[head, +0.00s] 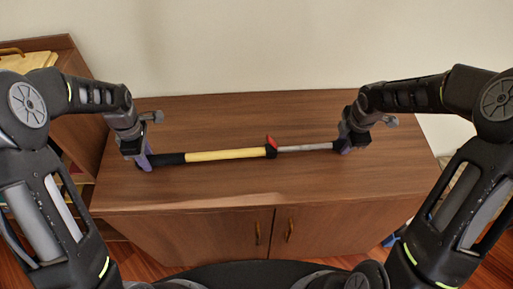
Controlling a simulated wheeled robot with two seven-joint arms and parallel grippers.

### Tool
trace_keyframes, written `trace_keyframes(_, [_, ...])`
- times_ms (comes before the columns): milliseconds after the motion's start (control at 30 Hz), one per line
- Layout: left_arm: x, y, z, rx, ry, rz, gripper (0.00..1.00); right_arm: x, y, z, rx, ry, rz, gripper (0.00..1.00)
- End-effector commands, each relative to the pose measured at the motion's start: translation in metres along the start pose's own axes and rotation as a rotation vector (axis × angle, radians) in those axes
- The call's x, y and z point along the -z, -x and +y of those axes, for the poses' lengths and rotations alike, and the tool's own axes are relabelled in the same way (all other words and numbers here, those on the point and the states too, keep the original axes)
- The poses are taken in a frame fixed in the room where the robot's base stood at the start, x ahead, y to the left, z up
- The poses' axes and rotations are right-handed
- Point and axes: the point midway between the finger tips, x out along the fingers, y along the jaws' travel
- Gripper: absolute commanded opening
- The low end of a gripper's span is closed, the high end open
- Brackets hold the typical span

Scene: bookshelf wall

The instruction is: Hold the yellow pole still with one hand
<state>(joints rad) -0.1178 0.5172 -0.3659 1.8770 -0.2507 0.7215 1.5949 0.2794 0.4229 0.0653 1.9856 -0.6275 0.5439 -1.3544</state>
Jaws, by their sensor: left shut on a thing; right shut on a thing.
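The pole (225,155) lies level from left to right over the wooden cabinet top. It has a black left end, a yellow middle section, a black collar with a red lever (271,142), and a thinner grey rod (305,148) on the right. My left gripper (145,161) is shut on the black left end of the pole. My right gripper (343,146) is shut on the right end of the grey rod. Both fingertips are small and partly hidden by the wrists. I cannot tell whether the pole touches the cabinet top.
The cabinet (230,112) has a wide bare top and two front doors with handles. A wooden shelf unit (75,75) stands at the left with things on it. A plain wall rises behind. A small blue thing (390,240) is at the lower right, near the floor.

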Motion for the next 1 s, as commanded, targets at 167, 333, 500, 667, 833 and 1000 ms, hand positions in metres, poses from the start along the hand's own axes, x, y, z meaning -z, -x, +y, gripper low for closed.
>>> trace_keyframes(167, [0.002, 0.0, 0.0, 0.0, 0.002, 0.003, 0.0, -0.015, 0.0, 0.0, -0.001, -0.004, -0.003, 0.0])
trace_keyframes(333, [0.002, 0.0, 0.0, 0.0, 0.002, 0.003, 0.0, -0.027, 0.0, 0.0, -0.002, -0.004, -0.004, 0.0])
trace_keyframes(500, [0.002, 0.0, 0.0, 0.0, 0.001, 0.003, 0.0, -0.037, 0.001, 0.0, -0.002, -0.004, -0.003, 0.0])
trace_keyframes(667, [0.002, 0.0, 0.0, 0.0, 0.001, 0.002, 0.0, -0.037, 0.001, 0.0, -0.002, -0.002, -0.002, 0.0])
trace_keyframes(833, [0.002, 0.0, 0.0, 0.0, 0.001, 0.002, 0.0, -0.036, 0.0, 0.0, -0.001, -0.001, -0.001, 0.42])
trace_keyframes(1000, [0.001, 0.0, 0.0, 0.0, 0.0, 0.001, 0.0, -0.036, 0.0, 0.0, -0.001, -0.001, -0.001, 0.56])
